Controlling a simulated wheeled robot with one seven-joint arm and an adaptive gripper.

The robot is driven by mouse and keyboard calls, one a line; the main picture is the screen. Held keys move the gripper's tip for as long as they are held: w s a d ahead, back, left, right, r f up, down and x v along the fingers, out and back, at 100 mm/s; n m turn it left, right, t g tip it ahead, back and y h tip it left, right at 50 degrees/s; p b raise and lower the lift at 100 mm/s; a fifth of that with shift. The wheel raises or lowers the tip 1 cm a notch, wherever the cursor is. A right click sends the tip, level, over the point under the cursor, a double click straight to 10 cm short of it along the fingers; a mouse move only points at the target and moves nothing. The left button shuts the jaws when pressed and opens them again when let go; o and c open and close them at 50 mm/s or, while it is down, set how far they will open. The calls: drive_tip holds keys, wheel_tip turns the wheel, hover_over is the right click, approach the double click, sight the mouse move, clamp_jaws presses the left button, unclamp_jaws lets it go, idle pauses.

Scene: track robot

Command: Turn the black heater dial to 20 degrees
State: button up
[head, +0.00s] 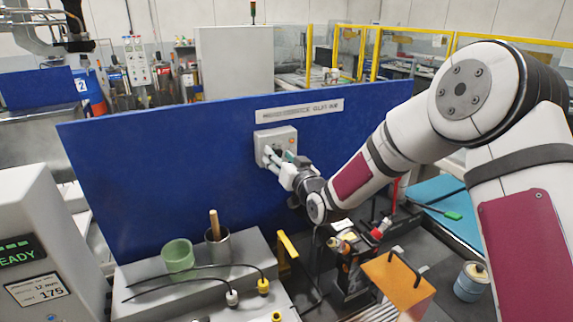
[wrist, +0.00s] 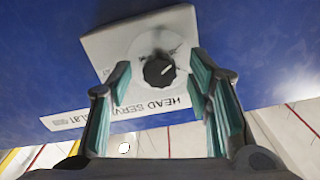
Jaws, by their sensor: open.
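The black dial (wrist: 158,71) sits on a pale round scale on a light grey box in the wrist view. A light pointer mark on it points toward the upper right of that view; the scale figures are too small to read. The box (head: 264,134) is fixed to a blue panel in the head view, where my gripper hides the dial. My gripper (wrist: 161,88) is open, with its green-padded fingers on either side of the dial and a gap showing on both sides. My gripper (head: 272,160) is close in front of the box.
The blue panel (head: 170,165) stands upright across the bench and carries a white label strip (head: 300,111). Below it are a green cup (head: 178,257), a dark pot with a wooden handle (head: 217,248) and cables. An orange block (head: 398,280) and tools crowd the lower right.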

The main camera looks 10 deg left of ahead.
drive_tip(key=v, duration=1.1)
drive_tip(key=shift+s+d, duration=0.15)
drive_tip(key=shift+s, duration=0.1)
drive_tip(key=s+d+r+m+g+h+b, duration=0.15)
drive_tip(key=d+h, duration=0.25)
drive_tip(key=d, duration=0.5)
drive_tip(key=s+d+r+g+h+b, duration=0.1)
drive_tip(key=d+r+g+h+b, duration=0.3)
drive_tip(key=d, duration=0.6)
drive_tip(key=s+d+f+m+g+h+b, duration=0.1)
drive_tip(key=s+d, duration=0.3)
drive_tip(key=s, duration=0.6)
drive_tip(key=s+d+f+m+g+h, duration=0.1)
drive_tip(key=s+d, duration=0.4)
drive_tip(key=s, duration=0.6)
drive_tip(key=shift+d+f+m+g+h+b, duration=0.2)
drive_tip(key=shift+f+m+g+h+b, duration=0.15)
drive_tip(key=shift+m+g, duration=0.25)
